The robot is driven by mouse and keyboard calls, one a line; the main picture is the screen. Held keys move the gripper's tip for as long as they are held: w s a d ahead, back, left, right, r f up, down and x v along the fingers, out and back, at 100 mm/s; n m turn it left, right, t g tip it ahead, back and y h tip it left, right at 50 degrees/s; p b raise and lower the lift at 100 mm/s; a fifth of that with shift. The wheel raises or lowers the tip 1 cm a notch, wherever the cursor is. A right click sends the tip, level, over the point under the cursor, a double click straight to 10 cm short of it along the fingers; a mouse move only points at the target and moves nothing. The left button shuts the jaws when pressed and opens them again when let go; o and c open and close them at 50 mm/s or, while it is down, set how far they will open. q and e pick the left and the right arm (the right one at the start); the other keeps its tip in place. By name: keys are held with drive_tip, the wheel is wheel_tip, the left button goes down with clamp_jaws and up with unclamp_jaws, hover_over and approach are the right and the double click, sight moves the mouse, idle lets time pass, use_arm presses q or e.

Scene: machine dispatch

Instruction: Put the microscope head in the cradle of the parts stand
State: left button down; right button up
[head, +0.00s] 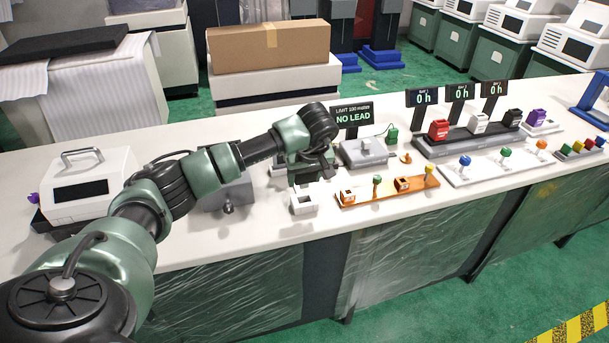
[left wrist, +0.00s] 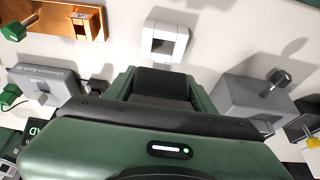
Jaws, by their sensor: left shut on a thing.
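My left gripper (head: 312,172) is over the counter, just behind a small white block with a square recess (head: 303,200). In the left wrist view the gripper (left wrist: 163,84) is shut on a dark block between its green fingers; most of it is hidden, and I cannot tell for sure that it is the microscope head. The white recessed block (left wrist: 164,43) lies just beyond the fingertips, and I cannot tell whether it touches them. An orange stand (head: 371,199) beside it bears small orange holders and knobs. I cannot tell which piece is the cradle. My right gripper is not in view.
A grey box with a dark knob (head: 226,193) stands left of the gripper. A grey device (head: 362,152) and a NO LEAD sign (head: 352,115) stand behind and right. A white machine (head: 88,187) is at the left. Trays with coloured parts (head: 480,172) fill the right.

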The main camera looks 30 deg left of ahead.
sight(306, 182)
use_arm(q)
drive_tip(key=shift+f+b, duration=1.05)
drive_tip(key=shift+f, duration=0.7)
idle(0.4)
drive_tip(key=shift+f+b, duration=0.8)
drive_tip(key=shift+f, duration=0.25)
drive_tip(key=shift+c, duration=2.3)
unclamp_jaws()
drive_tip(key=shift+d, duration=0.1)
